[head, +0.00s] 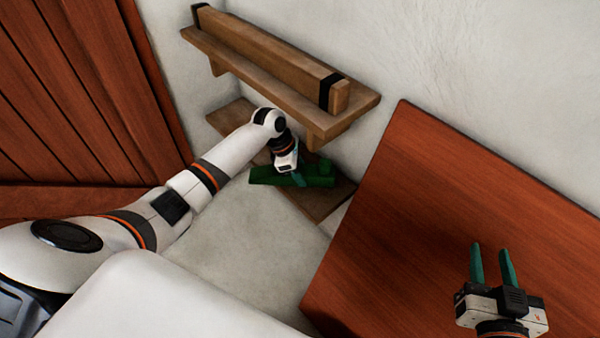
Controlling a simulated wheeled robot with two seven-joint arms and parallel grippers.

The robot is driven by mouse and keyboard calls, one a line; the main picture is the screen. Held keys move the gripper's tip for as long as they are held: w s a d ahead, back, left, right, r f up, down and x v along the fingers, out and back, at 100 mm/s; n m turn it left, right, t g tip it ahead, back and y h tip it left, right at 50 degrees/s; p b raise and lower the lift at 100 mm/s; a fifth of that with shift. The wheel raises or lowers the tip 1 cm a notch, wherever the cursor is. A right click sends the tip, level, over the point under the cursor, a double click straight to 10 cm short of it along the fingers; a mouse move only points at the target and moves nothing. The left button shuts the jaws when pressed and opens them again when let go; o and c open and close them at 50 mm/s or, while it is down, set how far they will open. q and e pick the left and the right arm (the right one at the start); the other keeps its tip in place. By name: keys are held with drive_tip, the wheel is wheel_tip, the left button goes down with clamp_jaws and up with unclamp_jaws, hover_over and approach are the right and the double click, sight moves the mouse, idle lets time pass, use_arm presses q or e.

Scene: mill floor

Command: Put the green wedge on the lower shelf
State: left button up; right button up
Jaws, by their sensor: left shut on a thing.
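My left gripper (290,178) is shut on the green wedge (263,176), a long dark green piece with a raised part at its right end. The wedge is over or at the front edge of the lower shelf (325,205), a brown wooden board low on the wall. I cannot tell whether the wedge touches the board. My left arm and gripper hide the middle of the lower shelf. My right gripper (491,247) is open and empty, over the reddish wooden table at the lower right.
An upper shelf (362,103) is above the lower one and bears a long wooden beam (265,52) with black bands near its ends. The reddish wooden table (420,190) is at the right, its top bare. Reddish planks (85,85) stand at the left.

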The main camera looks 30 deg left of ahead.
sight(259, 172)
use_arm(q)
drive_tip(key=shift+f, duration=0.1)
drive_tip(key=o, duration=1.1)
use_arm(e)
drive_tip(key=shift+s+d+f, duration=0.1)
drive_tip(key=shift+f, duration=0.2)
use_arm(q)
drive_tip(key=shift+o, duration=0.2)
drive_tip(key=shift+r, duration=0.35)
drive_tip(key=p+v, duration=0.1)
drive_tip(key=v, duration=0.2)
drive_tip(key=shift+p, duration=0.35)
drive_tip(key=s+a, duration=0.1)
drive_tip(key=a, duration=0.2)
drive_tip(key=s+a+p, duration=0.1)
drive_tip(key=s+a, duration=0.1)
drive_tip(key=a, duration=0.1)
drive_tip(key=s+a+p, duration=0.1)
drive_tip(key=s+a, duration=0.1)
drive_tip(key=a, duration=0.2)
drive_tip(key=shift+f, duration=0.2)
drive_tip(key=shift+s+a, duration=0.15)
drive_tip(key=shift+a, duration=0.25)
use_arm(e)
drive_tip(key=s+d+f+g+h, duration=0.3)
drive_tip(key=s+d+f+g, duration=0.1)
drive_tip(key=s+f+g, duration=0.6)
drive_tip(key=shift+s+d+m+g, duration=0.3)
drive_tip(key=shift+s+d, duration=0.05)
drive_tip(key=shift+s, duration=0.2)
